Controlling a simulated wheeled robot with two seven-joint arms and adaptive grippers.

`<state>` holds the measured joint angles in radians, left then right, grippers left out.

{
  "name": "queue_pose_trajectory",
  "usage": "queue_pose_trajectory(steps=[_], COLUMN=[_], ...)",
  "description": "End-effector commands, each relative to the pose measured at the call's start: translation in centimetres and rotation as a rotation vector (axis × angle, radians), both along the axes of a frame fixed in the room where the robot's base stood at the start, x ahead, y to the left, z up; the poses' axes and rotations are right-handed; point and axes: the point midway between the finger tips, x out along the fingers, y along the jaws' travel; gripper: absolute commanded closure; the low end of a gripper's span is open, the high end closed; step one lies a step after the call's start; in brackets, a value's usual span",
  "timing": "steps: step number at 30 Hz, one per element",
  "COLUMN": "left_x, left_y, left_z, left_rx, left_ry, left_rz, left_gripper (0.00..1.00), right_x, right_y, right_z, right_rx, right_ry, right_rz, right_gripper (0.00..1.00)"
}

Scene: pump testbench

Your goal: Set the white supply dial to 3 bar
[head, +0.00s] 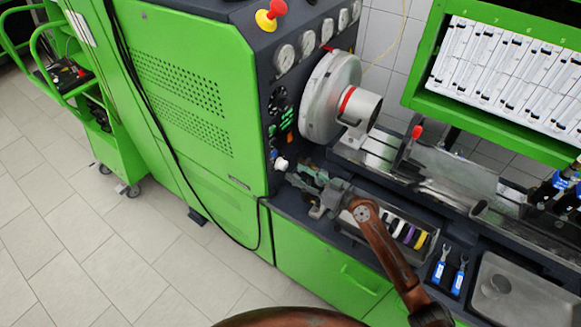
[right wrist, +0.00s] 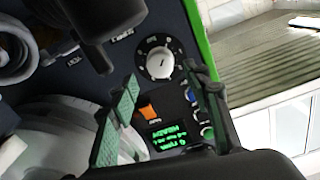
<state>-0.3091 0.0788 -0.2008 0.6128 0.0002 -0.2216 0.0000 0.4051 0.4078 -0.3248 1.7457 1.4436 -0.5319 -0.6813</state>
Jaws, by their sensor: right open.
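The white supply dial (head: 281,163) is a small round white knob low on the dark front panel of the green test bench. In the right wrist view the white dial (right wrist: 158,64) shows face-on with a ring of scale marks; its setting is too small to read. My right gripper (head: 299,173) is just to the right of the dial in the head view. In the right wrist view its green-padded fingers (right wrist: 163,82) are apart, with the dial beyond their tips. Nothing is between the fingers, and contact with the dial does not show. My left gripper is not in view.
An orange switch (right wrist: 147,111), a blue knob (right wrist: 191,94) and a green-lit display (right wrist: 167,137) sit close to the dial. The large grey chuck (head: 327,98) juts out above my gripper. A tray of coloured pieces (head: 408,233) lies on the bench.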

Motion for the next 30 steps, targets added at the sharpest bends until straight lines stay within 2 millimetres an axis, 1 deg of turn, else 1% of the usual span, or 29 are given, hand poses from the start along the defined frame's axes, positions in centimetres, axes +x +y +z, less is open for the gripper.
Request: queue_pose_trajectory(steps=[1, 3, 7, 15, 19, 30], left_x=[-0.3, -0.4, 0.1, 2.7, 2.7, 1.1], left_y=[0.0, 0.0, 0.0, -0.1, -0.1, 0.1], left_z=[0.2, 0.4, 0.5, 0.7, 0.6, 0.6], left_rx=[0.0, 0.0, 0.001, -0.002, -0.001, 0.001], left_ry=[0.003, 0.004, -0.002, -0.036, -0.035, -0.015], left_rz=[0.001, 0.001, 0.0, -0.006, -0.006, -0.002], left_gripper=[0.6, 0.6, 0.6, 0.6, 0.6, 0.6], right_x=[0.5, 1.1, 1.9, 2.4, 2.3, 2.3], right_y=[0.7, 1.5, 2.5, 3.0, 3.0, 2.9], right_z=[0.2, 0.1, 0.0, -0.1, -0.1, -0.1], right_rx=[0.002, 0.001, 0.0, -0.001, -0.001, -0.001], right_ry=[0.0, 0.0, 0.001, 0.001, 0.001, 0.001], right_rz=[0.001, 0.0, -0.002, -0.003, -0.003, -0.003], right_gripper=[0.56, 0.56, 0.56, 0.56, 0.56, 0.82])
